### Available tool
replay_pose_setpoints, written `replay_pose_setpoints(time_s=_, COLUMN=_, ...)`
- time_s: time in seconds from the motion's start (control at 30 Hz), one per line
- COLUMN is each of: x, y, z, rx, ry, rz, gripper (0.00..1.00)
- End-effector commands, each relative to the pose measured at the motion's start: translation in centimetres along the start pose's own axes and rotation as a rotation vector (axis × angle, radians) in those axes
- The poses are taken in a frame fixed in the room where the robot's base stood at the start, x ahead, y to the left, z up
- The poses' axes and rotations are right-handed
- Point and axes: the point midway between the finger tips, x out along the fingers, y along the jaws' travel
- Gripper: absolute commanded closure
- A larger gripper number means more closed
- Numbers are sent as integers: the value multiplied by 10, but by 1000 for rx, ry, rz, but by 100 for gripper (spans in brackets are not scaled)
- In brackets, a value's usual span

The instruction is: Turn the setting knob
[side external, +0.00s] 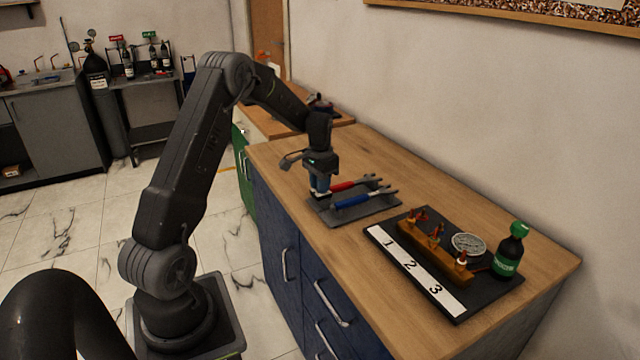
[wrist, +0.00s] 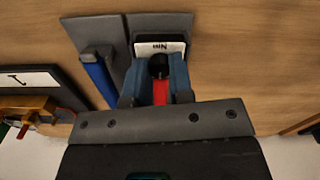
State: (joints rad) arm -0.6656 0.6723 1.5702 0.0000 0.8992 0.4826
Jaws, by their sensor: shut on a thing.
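A wrench with a red handle (side external: 352,184) lies on a grey tray (side external: 378,209), beside a wrench with a blue handle (side external: 352,201). In the wrist view, part of the red handle (wrist: 161,92) shows between my blue-grey fingers. A dark rounded knob (wrist: 158,66), which looks like the setting knob, sits between the fingertips. My gripper (side external: 319,185) points down at the near end of the red wrench; it also shows in the wrist view (wrist: 158,72). It is shut on the knob, and the fingers hide the knob's sides. A white label marked "Nm" (wrist: 160,48) lies just beyond the fingertips.
A dark board (side external: 480,303) stands to the right with a strip numbered 1, 2, 3 (side external: 413,269), a wooden block (side external: 433,254) with several fittings, and a round gauge (side external: 468,244). A green-labelled bottle (side external: 508,255) stands at its right edge. The wooden counter (side external: 405,165) behind is clear.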

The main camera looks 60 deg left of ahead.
Motion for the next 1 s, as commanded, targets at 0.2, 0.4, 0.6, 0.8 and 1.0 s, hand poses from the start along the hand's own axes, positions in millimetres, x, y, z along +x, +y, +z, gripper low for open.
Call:
replay_pose_setpoints(time_s=0.2, x=-1, y=0, z=0, rx=-1, ry=2, rz=-1, gripper=100)
replay_pose_setpoints(time_s=0.4, x=-1, y=0, z=0, rx=-1, ry=2, rz=-1, gripper=66)
replay_pose_setpoints(time_s=0.6, x=0, y=0, z=0, rx=-1, ry=1, rz=0, gripper=53)
replay_pose_setpoints(time_s=0.8, x=-2, y=0, z=0, rx=-1, ry=1, rz=0, gripper=53)
replay_pose_setpoints(time_s=1.0, x=-24, y=0, z=-1, rx=-1, ry=5, rz=-2, gripper=53)
